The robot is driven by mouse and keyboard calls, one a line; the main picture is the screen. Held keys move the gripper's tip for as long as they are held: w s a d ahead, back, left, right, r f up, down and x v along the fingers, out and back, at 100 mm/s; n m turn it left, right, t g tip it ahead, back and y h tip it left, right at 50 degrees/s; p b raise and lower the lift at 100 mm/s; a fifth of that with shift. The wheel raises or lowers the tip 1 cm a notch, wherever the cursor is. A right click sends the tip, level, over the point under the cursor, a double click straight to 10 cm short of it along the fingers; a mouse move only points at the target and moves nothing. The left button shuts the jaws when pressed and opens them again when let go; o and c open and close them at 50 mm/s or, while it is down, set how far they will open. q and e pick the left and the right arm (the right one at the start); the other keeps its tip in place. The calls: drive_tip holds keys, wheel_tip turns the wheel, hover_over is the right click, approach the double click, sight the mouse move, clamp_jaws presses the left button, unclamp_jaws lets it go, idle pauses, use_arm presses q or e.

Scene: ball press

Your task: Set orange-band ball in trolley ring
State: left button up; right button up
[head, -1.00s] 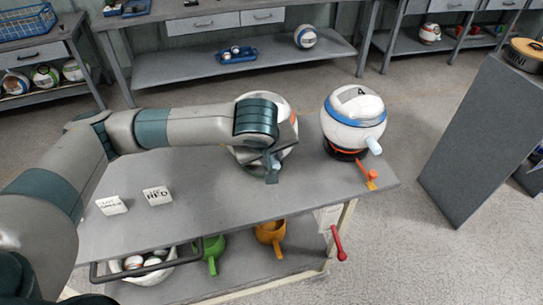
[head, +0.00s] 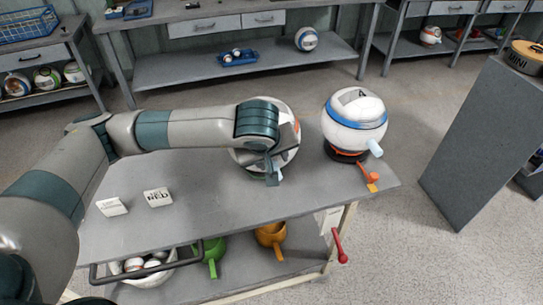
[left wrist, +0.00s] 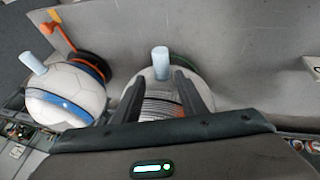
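A white ball (head: 288,112) with a small orange patch showing stands on the grey trolley top (head: 215,200), mostly hidden behind my left wrist. In the left wrist view the same ball (left wrist: 147,79) has a pale peg and a striped label. A green ring (head: 272,179) shows at its base. My left gripper (head: 271,167) is at this ball; its two fingers (left wrist: 160,78) are spread over the ball's face, with the peg beyond and between them. Contact is unclear. A blue-band ball (head: 352,108) sits in a dark ring with an orange handle (head: 369,174). My right gripper is not visible.
A white bowl of balls (head: 165,272), a green cup (head: 212,252) and an orange cup (head: 270,236) are on the lower shelf. A grey pedestal (head: 480,140) stands at right. The trolley's front middle is clear.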

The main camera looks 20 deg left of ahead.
use_arm(q)
drive_tip(key=shift+r, duration=0.1)
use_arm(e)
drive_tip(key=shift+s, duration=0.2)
